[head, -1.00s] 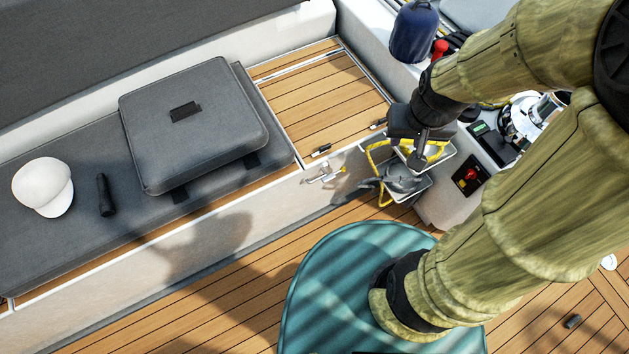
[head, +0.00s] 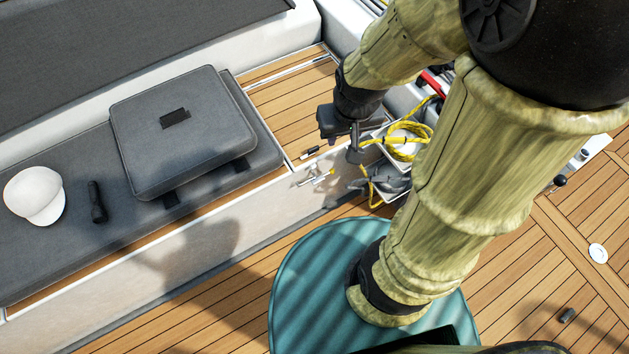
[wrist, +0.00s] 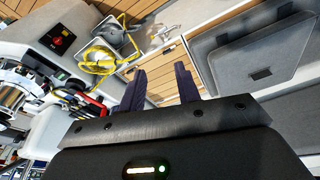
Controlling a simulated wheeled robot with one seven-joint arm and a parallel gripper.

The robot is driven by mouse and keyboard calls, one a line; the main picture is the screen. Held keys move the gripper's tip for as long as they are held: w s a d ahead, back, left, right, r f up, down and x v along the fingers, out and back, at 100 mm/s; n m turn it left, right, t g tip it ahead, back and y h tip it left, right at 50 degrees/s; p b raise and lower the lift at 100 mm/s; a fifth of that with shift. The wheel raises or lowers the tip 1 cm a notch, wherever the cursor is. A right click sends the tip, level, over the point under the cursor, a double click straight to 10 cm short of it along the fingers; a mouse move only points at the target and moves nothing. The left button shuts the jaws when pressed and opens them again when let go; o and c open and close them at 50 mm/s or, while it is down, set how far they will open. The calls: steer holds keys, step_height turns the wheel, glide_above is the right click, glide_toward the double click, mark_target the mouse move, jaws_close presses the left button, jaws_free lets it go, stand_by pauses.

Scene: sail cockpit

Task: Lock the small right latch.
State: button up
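A small black latch (head: 309,153) lies at the front edge of the teak locker lid (head: 290,105), right of the grey cushion. A silvery fitting with a yellow part (head: 316,175) is on the white bench front just below it. My gripper (head: 355,152) is above the right end of the lid, to the right of this latch and apart from it. The gripper hides the part of the edge where a second black latch would show. In the wrist view my two dark fingers (wrist: 160,82) stand apart with nothing seen between them. I cannot tell whether either latch is locked.
White bins with a yellow rope (head: 405,145) and grey cloth hang right of the bench, close to my gripper. A grey cushion (head: 180,130), a white cap (head: 35,195) and a black flashlight (head: 97,202) lie on the bench to the left.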

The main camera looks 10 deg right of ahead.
mark_target(318, 179)
steer(key=w+d+f+m+t+b, duration=0.1)
steer(key=w+d+f+b, duration=0.4)
steer(key=f, duration=0.6)
steer(key=w+d+f+m+t+y+b, duration=0.1)
steer(key=w+d+f+b, duration=0.25)
steer(key=f+b, duration=0.55)
steer(key=w+d+f+m+t+b, duration=0.1)
steer(key=w+d+f+t+b, duration=0.3)
steer(key=f, duration=0.8)
steer(key=s+f+m+t+y+b, duration=0.1)
steer(key=f+m+y+b, duration=0.1)
steer(key=f+b, duration=0.5)
steer(key=s+f+m+t+y+b, duration=0.2)
steer(key=f+y+b, duration=0.3)
steer(key=f, duration=0.6)
steer(key=s+a+f+m+t+y+b, duration=0.1)
steer(key=f+m+t+y+b, duration=0.1)
steer(key=f+b, duration=0.6)
steer(key=shift+s+f+m+y+b, duration=0.25)
steer(key=shift+f+m+y+b, duration=0.2)
steer(key=shift+y, duration=0.35)
steer(key=b+x, duration=0.4)
steer(key=x, duration=1.3)
steer(key=shift+w+a+r+b, duration=0.15)
steer(key=shift+w+b, duration=0.05)
steer(key=shift+b, duration=0.15)
